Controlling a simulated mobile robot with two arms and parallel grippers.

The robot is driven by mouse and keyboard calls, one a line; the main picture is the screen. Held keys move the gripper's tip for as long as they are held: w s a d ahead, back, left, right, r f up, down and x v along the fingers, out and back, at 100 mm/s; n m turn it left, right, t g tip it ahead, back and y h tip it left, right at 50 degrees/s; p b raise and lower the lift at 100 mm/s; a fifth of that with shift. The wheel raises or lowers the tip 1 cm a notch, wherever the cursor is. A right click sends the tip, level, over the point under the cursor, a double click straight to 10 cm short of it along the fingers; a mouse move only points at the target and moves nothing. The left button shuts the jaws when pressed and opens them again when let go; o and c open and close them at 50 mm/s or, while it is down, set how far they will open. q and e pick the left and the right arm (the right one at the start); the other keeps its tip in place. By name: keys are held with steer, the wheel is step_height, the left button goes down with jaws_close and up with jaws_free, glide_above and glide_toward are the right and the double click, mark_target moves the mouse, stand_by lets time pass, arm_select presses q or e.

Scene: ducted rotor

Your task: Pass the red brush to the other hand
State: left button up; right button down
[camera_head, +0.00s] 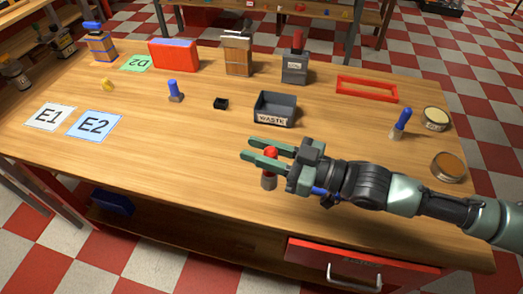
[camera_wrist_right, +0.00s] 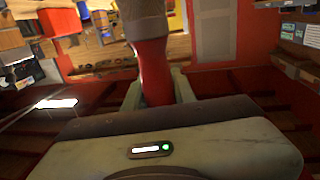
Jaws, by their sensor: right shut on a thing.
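The red brush (camera_head: 269,183) is between the fingers of my right gripper (camera_head: 247,148), with its red handle gripped and its grey-brown head pointing down toward the wooden table. In the right wrist view, the red brush (camera_wrist_right: 151,68) passes between the two green fingers of my right gripper (camera_wrist_right: 157,92), which is shut on its handle. Whether the head touches the table is hard to tell. My left gripper is not in view in either picture.
The grey WASTE bin (camera_head: 274,109) stands just behind my right gripper. Blue-handled brushes stand at left (camera_head: 175,91) and right (camera_head: 402,123). Round tins (camera_head: 448,167) are at the right edge. Cards E1 (camera_head: 49,116) and E2 (camera_head: 95,125) lie left. The front-left tabletop is clear.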

mark_target(273, 154)
steer(key=shift+r+n, duration=0.15)
steer(key=shift+n, duration=0.15)
steer(key=shift+d+n+g+y, duration=0.4)
steer(key=shift+d+n+g, duration=0.1)
steer(key=shift+g, duration=0.5)
steer(key=shift+s+d+n+g+y, duration=0.15)
steer(key=shift+d+n+g, duration=0.15)
steer(key=shift+n+g, duration=0.35)
steer(key=shift+s+d+n+g+y, duration=0.2)
steer(key=shift+d+n+g, duration=0.15)
steer(key=shift+g, duration=0.6)
steer(key=shift+s+d+n+g+y, duration=0.15)
steer(key=shift+d+n+g, duration=0.15)
steer(key=shift+n+g, duration=0.35)
